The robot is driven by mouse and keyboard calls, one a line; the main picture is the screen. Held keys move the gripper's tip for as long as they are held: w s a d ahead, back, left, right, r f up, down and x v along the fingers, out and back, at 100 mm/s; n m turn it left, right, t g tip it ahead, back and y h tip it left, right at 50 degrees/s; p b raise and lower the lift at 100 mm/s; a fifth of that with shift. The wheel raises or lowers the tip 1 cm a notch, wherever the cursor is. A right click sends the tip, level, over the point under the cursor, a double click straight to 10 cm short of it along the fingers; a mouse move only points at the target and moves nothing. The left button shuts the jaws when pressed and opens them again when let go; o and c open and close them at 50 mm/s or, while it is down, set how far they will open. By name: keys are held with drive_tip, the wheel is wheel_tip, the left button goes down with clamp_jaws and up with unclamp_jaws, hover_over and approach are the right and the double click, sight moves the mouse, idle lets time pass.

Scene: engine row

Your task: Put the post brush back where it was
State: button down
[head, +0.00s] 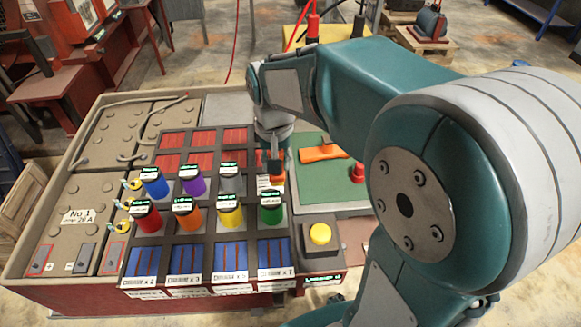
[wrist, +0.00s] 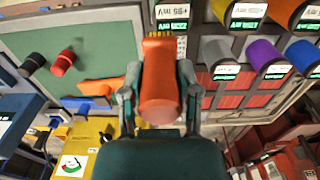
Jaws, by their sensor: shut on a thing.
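My gripper (head: 271,168) is shut on an orange, round-bodied piece (wrist: 160,85) with a narrower far end, which looks like the post brush. In the head view only a small orange part (head: 271,184) of it shows below the fingers. It is low over the rightmost column of the rack (head: 208,200), right of the grey cylinder (head: 231,180) and behind the green one (head: 270,208). I cannot tell whether its end touches the rack. The green mat (head: 345,193) lies to the right, with another orange tool (head: 323,152) on it.
Blue (head: 154,182), purple (head: 193,180), red (head: 147,217), orange (head: 187,213) and yellow (head: 229,210) cylinders stand close by. A yellow button (head: 320,234) is at the front right. Battery blocks (head: 75,215) fill the left. The wrist view shows black (wrist: 33,65) and red (wrist: 64,62) pieces on the mat.

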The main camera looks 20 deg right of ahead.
drive_tip(key=w+d+f, duration=0.1)
drive_tip(key=d+f, duration=0.3)
drive_tip(key=d, duration=0.1)
drive_tip(key=w+d+f, duration=0.2)
drive_tip(key=d+f, duration=0.2)
drive_tip(key=w+d+f, duration=0.2)
drive_tip(key=d+f, duration=0.2)
drive_tip(key=d, duration=0.1)
drive_tip(key=shift+w+d+f, duration=0.2)
drive_tip(key=shift+d, duration=0.15)
drive_tip(key=shift+a+f, duration=0.15)
drive_tip(key=shift+f, duration=0.15)
drive_tip(key=shift+a, duration=0.4)
drive_tip(key=shift+c, duration=1.6)
unclamp_jaws()
drive_tip(key=shift+d+f, duration=0.1)
drive_tip(key=shift+d, duration=0.25)
